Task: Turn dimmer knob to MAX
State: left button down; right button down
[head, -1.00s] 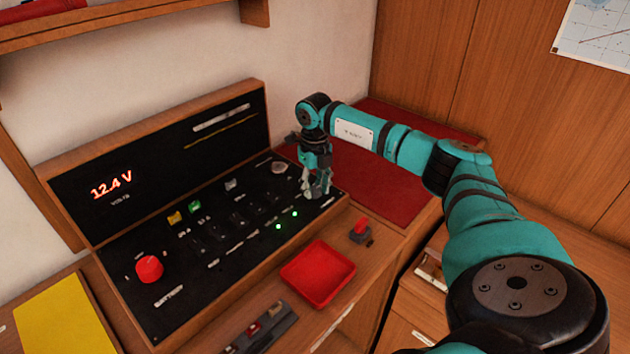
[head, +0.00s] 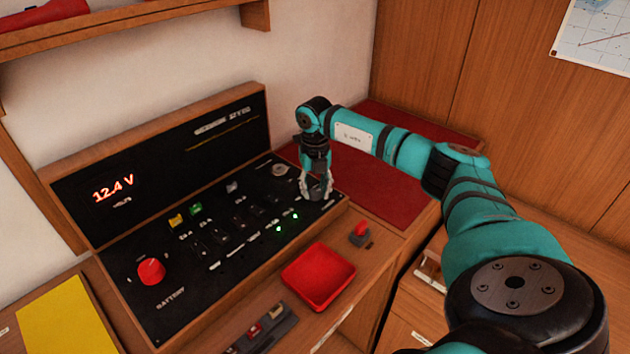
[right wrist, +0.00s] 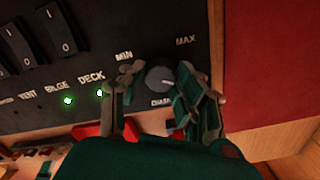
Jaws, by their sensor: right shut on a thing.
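The dimmer knob (right wrist: 160,77) is a round grey knob on the black panel, in the right wrist view. The label MIN (right wrist: 124,57) is at its upper left and MAX (right wrist: 185,40) at its upper right. A line on its face is too small to read surely. My right gripper (right wrist: 158,82) has one finger on each side of the knob and is shut on it. In the head view my right gripper (head: 316,194) points down at the panel's right end, and its fingers mostly hide the knob. My left gripper is not in view.
The switch panel (head: 190,292) has several rocker switches, two green lights (head: 279,229) and a red battery knob (head: 151,271). A red tray (head: 318,277) and a small red-topped lever (head: 359,231) are in front. A red mat (head: 375,185) lies to the right.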

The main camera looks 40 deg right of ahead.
aim_at(315, 191)
jog(key=shift+w+d+r, duration=0.1)
jog(key=shift+r, duration=0.05)
jog(key=c, duration=1.2)
grip_release()
jog(key=shift+o, duration=1.3)
notch_tip(315, 191, up, 12)
